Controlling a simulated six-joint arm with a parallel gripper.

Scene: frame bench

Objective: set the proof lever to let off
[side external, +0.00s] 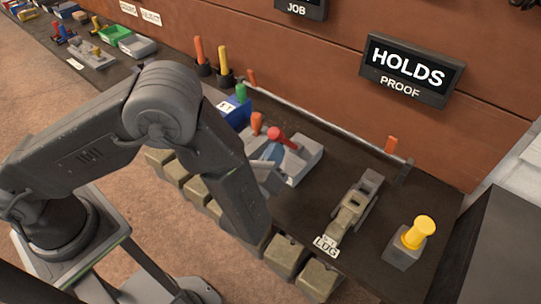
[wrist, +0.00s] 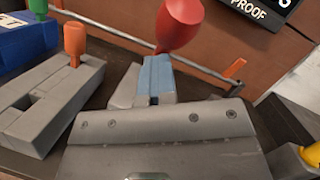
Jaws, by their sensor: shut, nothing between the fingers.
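A lever with a red knob (side external: 276,135) stands on a grey block (side external: 306,160) at mid bench. No label on it is readable, so I cannot tell for certain that it is the proof lever. It leans to the left in the side view. The red knob (wrist: 178,25) also shows at the top of the wrist view, just beyond my fingertips. My gripper (side external: 271,152) has blue fingertips (wrist: 157,75) that are together and empty, close beside the lever. I cannot tell whether they touch it. A black sign (side external: 412,70) on the wall reads "HOLDS PROOF".
An orange-handled lever (side external: 257,123) on a grey block and a blue box (side external: 234,112) stand left of the red lever. A clamp-like piece (side external: 355,207) labelled "LUG" and a yellow knob (side external: 424,228) on a grey base stand right. A rail (side external: 325,125) runs behind.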

